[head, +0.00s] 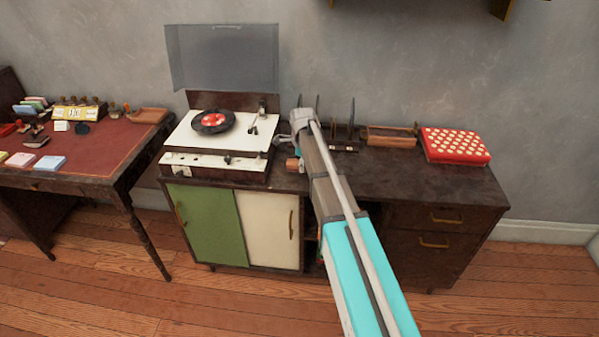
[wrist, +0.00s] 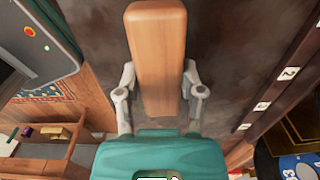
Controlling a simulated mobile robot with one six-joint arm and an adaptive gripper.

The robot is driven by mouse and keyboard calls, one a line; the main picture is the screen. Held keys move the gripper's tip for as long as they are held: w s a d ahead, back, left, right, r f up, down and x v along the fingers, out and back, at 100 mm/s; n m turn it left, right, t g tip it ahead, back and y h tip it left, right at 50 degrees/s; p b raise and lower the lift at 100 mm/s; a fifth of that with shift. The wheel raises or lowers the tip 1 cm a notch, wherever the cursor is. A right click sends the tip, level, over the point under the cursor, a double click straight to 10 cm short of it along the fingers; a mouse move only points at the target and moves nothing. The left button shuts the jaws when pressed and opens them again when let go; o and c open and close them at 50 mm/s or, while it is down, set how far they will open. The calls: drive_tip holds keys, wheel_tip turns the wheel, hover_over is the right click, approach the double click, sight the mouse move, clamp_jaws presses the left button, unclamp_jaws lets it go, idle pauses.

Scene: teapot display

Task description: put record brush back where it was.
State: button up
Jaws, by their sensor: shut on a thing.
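The record brush, a wooden block with a rounded end, shows large in the wrist view (wrist: 157,42). In the head view a small orange-brown part of it (head: 293,164) shows beside the right side of the record player. My gripper (wrist: 159,85) is shut on the brush, one finger on each side. In the head view my gripper (head: 284,147) is partly hidden by my own arm, over the cabinet top between the record player and the record rack. I cannot tell whether the brush touches the cabinet top.
The record player (head: 215,150) with a raised clear lid stands left of my gripper. A record rack (head: 345,146) with numbered labels, an open wooden tray (head: 391,137) and a red dotted box (head: 455,145) stand to the right. The cabinet top (head: 400,180) is bare in front of them.

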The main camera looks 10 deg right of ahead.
drive_tip(key=shift+f+b, duration=0.55)
drive_tip(key=shift+f, duration=0.3)
drive_tip(key=shift+f, duration=0.15)
drive_tip(key=o, duration=1)
drive_tip(key=shift+o, duration=0.2)
drive_tip(key=shift+r, duration=0.2)
wheel_tip(320, 180, up, 12)
drive_tip(key=p, duration=1.2)
drive_tip(key=shift+s, duration=0.1)
